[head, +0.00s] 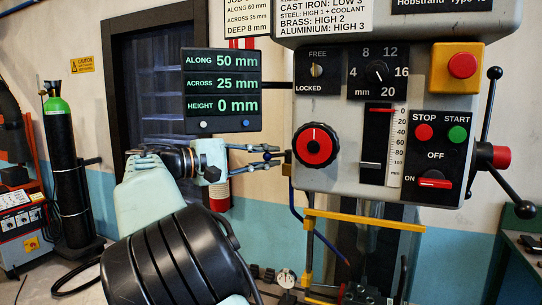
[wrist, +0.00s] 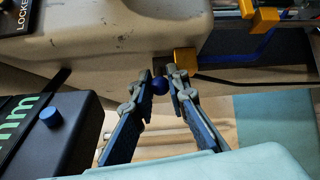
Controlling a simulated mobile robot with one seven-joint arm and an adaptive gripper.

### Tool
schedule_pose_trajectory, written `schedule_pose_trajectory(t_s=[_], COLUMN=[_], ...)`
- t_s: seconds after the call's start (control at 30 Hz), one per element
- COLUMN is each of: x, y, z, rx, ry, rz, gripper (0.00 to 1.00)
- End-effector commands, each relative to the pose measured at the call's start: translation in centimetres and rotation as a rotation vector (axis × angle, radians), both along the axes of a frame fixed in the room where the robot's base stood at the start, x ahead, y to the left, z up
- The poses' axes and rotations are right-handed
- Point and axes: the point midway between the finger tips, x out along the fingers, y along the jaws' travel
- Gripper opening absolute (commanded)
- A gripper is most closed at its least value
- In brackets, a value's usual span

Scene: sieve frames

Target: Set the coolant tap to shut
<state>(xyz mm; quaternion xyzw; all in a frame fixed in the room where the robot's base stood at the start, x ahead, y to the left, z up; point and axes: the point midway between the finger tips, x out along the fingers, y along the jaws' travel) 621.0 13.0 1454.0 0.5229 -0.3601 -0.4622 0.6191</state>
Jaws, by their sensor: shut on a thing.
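The coolant tap shows in the wrist view as a small dark blue ball (wrist: 160,86) near a brass-yellow block (wrist: 185,61) on the drill head's side. My gripper (wrist: 161,84) has its two fingers closed on the blue ball. In the head view my gripper (head: 272,155) reaches in from the left to the head's left side, level with the red-centred dial. The yellow block (head: 287,157) is just right of the fingertips. The tap's stem is mostly hidden, and I cannot tell its setting.
The readout box (head: 222,90) hangs just above and left of my gripper; it is also close by in the wrist view (wrist: 45,130). The drill head (head: 345,185) carries a dial (head: 315,146) and switches. A yellow guard frame (head: 365,220) is below. A gas cylinder (head: 65,170) stands far left.

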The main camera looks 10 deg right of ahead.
Motion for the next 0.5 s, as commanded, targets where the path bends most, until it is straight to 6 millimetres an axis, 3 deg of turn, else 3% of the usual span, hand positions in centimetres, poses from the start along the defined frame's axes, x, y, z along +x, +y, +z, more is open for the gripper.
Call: schedule_pose_trajectory(t_s=[0.17,0.2,0.27,0.5], x=[-0.04,-0.04,-0.03,-0.01], y=[0.01,0.01,0.0,0.0], z=[-0.27,-0.27,-0.25,-0.11], rx=[0.003,0.003,0.003,0.002], ry=[0.004,0.004,0.004,0.002], rz=[-0.002,-0.002,-0.002,0.0], gripper=[0.0,0.16,0.23,0.23])
